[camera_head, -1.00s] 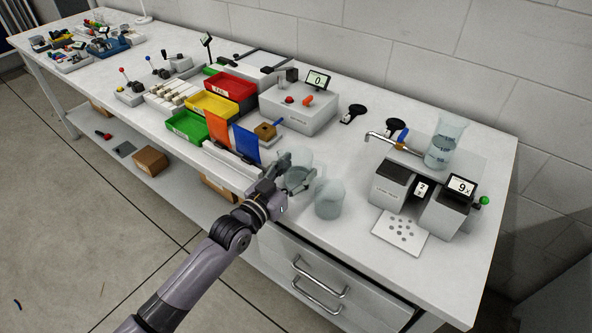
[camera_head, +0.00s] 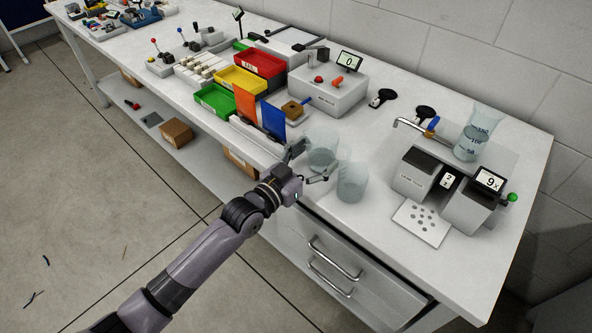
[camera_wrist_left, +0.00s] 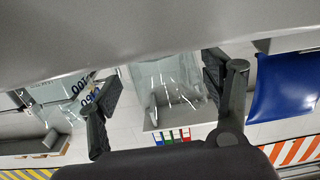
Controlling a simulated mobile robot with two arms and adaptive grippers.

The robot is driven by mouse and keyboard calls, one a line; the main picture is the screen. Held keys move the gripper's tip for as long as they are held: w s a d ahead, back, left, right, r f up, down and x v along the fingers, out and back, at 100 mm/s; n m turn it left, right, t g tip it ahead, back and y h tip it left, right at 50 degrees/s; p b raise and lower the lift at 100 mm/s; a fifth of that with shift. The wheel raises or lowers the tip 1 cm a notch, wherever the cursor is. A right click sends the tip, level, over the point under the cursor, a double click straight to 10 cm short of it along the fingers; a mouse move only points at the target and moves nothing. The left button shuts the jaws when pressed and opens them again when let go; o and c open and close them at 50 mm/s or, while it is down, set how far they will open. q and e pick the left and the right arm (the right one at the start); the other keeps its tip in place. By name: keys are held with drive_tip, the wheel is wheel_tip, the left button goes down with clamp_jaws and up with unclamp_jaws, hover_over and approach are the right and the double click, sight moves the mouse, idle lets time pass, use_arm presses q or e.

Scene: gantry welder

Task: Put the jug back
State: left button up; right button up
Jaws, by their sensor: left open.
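Two clear, empty-looking vessels stand upright near the bench's front edge. One jug-like clear vessel (camera_head: 322,152) is just beyond my left gripper (camera_head: 309,164), and the other clear vessel (camera_head: 352,183) stands to its right. My left gripper is open, its fingers spread on the near side of the first vessel. In the left wrist view, that vessel (camera_wrist_left: 168,85) shows between the fingers, with a gap to them. A graduated beaker with liquid (camera_head: 477,134) stands at the back right. My right gripper is out of view.
Red (camera_head: 260,64), yellow (camera_head: 240,79) and green (camera_head: 215,99) bins are farther left. A two-block device with a display (camera_head: 470,205) and a perforated plate (camera_head: 421,222) are at right.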

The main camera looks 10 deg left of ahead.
use_arm(q)
drive_tip(key=v, duration=0.9)
drive_tip(key=shift+s, duration=0.25)
drive_tip(key=shift+a, duration=0.1)
